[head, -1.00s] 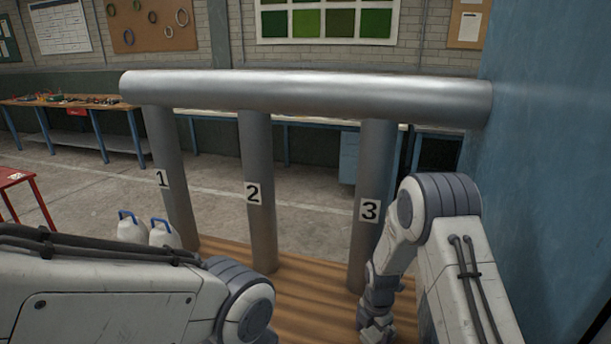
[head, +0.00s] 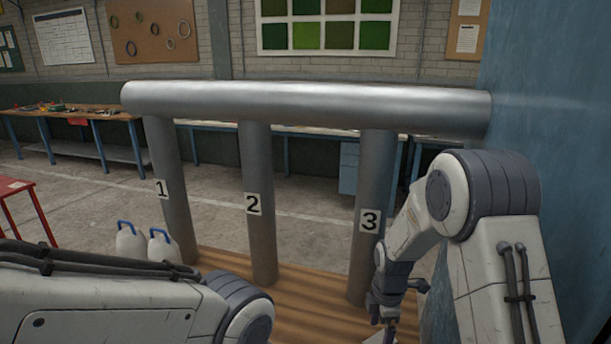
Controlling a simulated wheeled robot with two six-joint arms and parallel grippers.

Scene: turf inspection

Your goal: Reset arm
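My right arm (head: 460,210) comes in from the lower right, bent at a large grey-and-white joint, and its forearm reaches down beside post 3. My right gripper (head: 386,322) is at the bottom of the view, just in front of the foot of post 3. It is small and partly cut off by the lower edge, so whether it is open or shut cannot be made out. My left arm (head: 110,305) lies across the lower left, with its rounded joint (head: 240,312) near the bottom middle. My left gripper is out of view.
A thick horizontal metal pipe (head: 300,105) spans the view above post 1 (head: 170,215), post 2 (head: 258,240) and post 3 (head: 372,180). A blue wall (head: 560,130) stands close at right. White jugs (head: 130,242) are by post 1. A red table (head: 15,190) is at left.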

